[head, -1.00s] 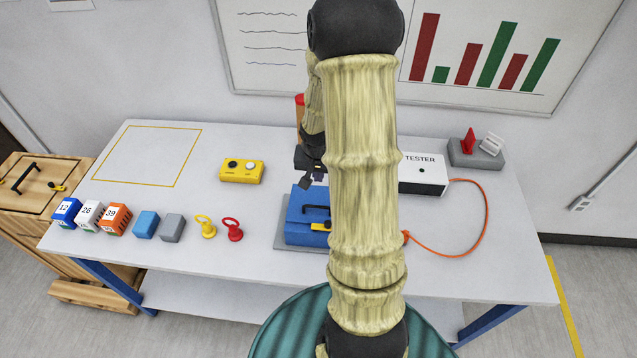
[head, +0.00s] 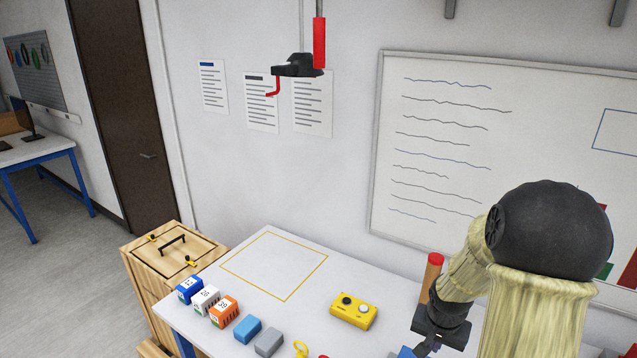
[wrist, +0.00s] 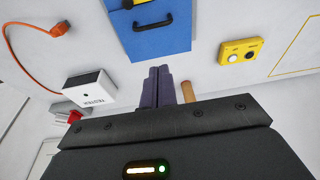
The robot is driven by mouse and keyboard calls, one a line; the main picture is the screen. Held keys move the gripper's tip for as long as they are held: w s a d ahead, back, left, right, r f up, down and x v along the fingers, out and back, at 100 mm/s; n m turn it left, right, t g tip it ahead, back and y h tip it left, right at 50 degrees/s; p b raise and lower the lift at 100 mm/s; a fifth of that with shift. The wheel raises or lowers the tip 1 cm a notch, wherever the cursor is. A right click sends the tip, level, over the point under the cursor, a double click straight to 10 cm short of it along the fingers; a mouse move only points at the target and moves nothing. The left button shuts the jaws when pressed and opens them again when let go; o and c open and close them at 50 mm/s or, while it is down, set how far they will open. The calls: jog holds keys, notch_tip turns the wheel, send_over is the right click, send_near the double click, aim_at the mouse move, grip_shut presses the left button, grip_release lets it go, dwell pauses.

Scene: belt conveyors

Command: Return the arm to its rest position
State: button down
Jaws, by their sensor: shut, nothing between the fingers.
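My gripper (head: 428,350) hangs over the white table, near the bottom edge of the head view. My pale ribbed arm is bent above it at the right. In the wrist view the two dark fingers of my gripper (wrist: 160,74) are together with nothing between them. They point toward a blue box (wrist: 163,38) with a black handle on the table. The fingertips look apart from the box. In the head view only a sliver of the blue box shows at the bottom edge.
A yellow two-button box (head: 354,311) sits left of my gripper. A red-topped tan cylinder (head: 431,270) stands close behind it. Several numbered cubes (head: 207,301) line the table's left. A black and red tool (head: 298,66) hangs above. The white tester (wrist: 90,88) has an orange cable.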

jog(key=s+a+r+n+b, duration=0.1)
jog(key=s+a+n, duration=0.2)
jog(key=s+a, duration=0.2)
jog(key=s+a+r+n+y+b, duration=0.1)
jog(key=s+a+n, duration=0.3)
jog(key=a, duration=0.6)
jog(key=shift+s+a+b, duration=0.25)
jog(key=shift+s+b, duration=0.15)
jog(key=shift+b, duration=0.35)
jog(key=shift+r, duration=0.1)
